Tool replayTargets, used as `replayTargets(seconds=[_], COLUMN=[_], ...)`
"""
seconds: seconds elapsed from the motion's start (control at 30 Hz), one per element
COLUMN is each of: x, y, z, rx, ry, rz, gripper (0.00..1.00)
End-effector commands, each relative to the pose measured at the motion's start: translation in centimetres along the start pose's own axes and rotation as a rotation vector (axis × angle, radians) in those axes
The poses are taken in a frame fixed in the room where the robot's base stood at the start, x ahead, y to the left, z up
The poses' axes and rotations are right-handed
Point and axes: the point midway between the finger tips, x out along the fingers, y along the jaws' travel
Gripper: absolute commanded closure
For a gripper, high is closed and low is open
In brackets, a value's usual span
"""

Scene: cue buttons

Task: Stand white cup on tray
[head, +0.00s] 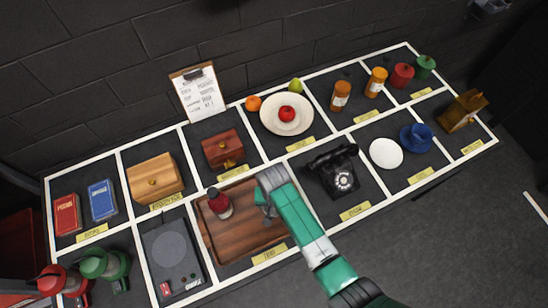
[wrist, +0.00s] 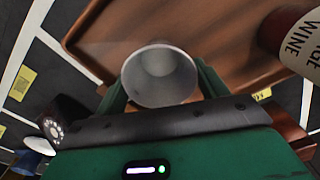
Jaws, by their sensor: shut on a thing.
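The white cup (wrist: 160,75) is between the two green fingers of my gripper (wrist: 162,92) in the wrist view, its round mouth facing the camera. My gripper is shut on it. The brown wooden tray (head: 233,238) lies in the front middle compartment, and its surface and rim also show in the wrist view (wrist: 225,35). My gripper (head: 267,208) is over the tray's right part in the head view, where my arm mostly hides the cup. I cannot tell whether the cup's base touches the tray.
A dark red bottle (head: 220,204) labelled wine stands on the tray's left part, close to my gripper. A black telephone (head: 335,172) is right of the tray. An empty white saucer (head: 386,153) and a blue cup (head: 416,138) are farther right. The tray's front part is clear.

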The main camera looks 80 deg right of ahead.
Motion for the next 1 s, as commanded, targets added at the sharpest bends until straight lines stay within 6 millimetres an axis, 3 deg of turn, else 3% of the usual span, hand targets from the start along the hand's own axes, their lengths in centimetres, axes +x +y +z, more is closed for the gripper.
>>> replayTargets(seconds=[0.27, 0.3, 0.4, 0.73, 1.0], x=[0.2, 0.2, 0.2, -0.7, -7.3], y=[0.0, 0.0, 0.0, 0.0, -0.1], z=[0.0, 0.0, 0.0, 0.0, -0.1], rx=[-0.001, 0.000, 0.000, 0.000, -0.001], ry=[0.001, 0.001, 0.001, 0.002, 0.005], rz=[0.000, 0.000, 0.000, -0.001, -0.002], gripper=[0.54, 0.22, 0.06, 0.06, 0.06])
